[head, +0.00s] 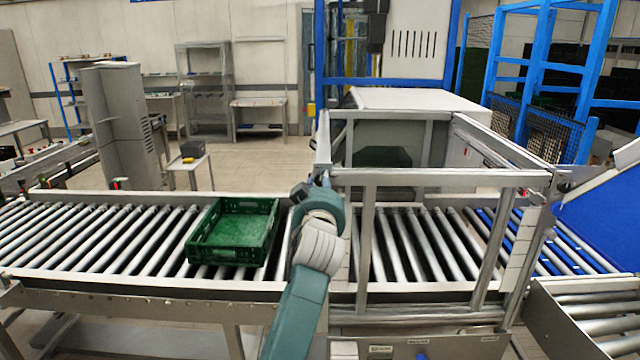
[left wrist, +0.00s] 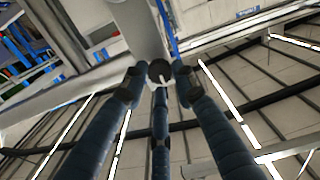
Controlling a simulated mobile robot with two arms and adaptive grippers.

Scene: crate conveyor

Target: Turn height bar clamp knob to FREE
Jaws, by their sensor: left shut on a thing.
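The black clamp knob (left wrist: 160,71) with a white pointer line shows in the left wrist view, beside a grey metal post. The dark fingers of my left gripper (left wrist: 159,85) close around it and are shut on it. I cannot read any FREE mark there. In the head view my left arm reaches up from the bottom to the left end of the height bar (head: 440,177), a grey horizontal bar of the frame. The knob is hidden there behind my arm and gripper. My right gripper is in neither view.
A green crate (head: 234,232) lies on the roller conveyor (head: 110,238) just left of my arm. The grey metal frame (head: 369,240) stands over the rollers to the right. A blue sloped panel (head: 605,225) is at the far right.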

